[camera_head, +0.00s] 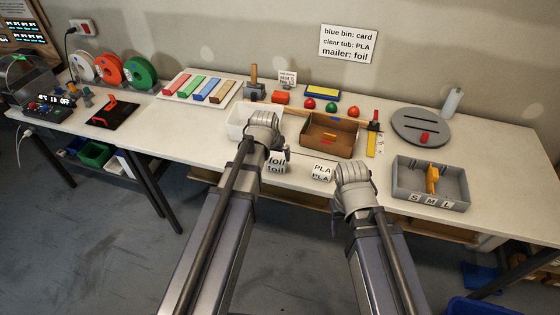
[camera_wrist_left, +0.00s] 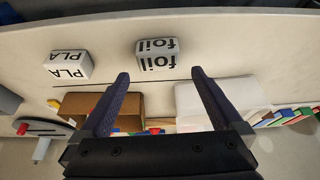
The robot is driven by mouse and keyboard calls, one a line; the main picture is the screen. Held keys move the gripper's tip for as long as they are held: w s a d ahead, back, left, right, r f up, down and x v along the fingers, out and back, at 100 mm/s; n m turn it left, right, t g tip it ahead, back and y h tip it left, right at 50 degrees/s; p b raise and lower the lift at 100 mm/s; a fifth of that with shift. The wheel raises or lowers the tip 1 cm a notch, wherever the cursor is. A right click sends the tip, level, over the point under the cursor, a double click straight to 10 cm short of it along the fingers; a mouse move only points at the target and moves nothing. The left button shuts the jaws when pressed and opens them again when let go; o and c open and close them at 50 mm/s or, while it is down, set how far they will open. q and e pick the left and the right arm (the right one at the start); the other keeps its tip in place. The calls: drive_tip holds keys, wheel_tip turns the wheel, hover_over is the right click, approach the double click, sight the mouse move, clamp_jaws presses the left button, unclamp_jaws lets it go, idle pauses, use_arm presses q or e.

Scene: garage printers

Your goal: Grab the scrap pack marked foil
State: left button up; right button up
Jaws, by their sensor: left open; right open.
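The scrap pack marked foil (camera_head: 276,165) is a small white block with black lettering near the front edge of the table, partly hidden by my left gripper in the head view. In the left wrist view the foil pack (camera_wrist_left: 157,54) lies ahead of the fingertips, apart from them. My left gripper (camera_wrist_left: 157,80) is open and empty. A similar white pack marked PLA (camera_head: 322,172) stands to its right; it also shows in the left wrist view (camera_wrist_left: 70,66). My right gripper (camera_head: 352,172) is right of the PLA pack, its fingers mostly hidden.
Behind the packs stand a clear white tub (camera_head: 238,122) and a cardboard box (camera_head: 330,136). A grey S-M-L tray (camera_head: 430,190) sits at the right. A wall sign (camera_head: 347,43) reads blue bin: card, clear tub: PLA, mailer: foil. The table's front left is clear.

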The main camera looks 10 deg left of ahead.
sight(277, 162)
use_arm(q)
drive_tip(key=shift+b+x, duration=3.4)
drive_tip(key=shift+x, duration=0.5)
drive_tip(key=shift+d+r, duration=0.1)
drive_tip(key=shift+d, duration=0.05)
drive_tip(key=shift+c, duration=0.2)
drive_tip(key=c, duration=1)
wheel_tip(277, 162, up, 10)
drive_tip(key=p, duration=1)
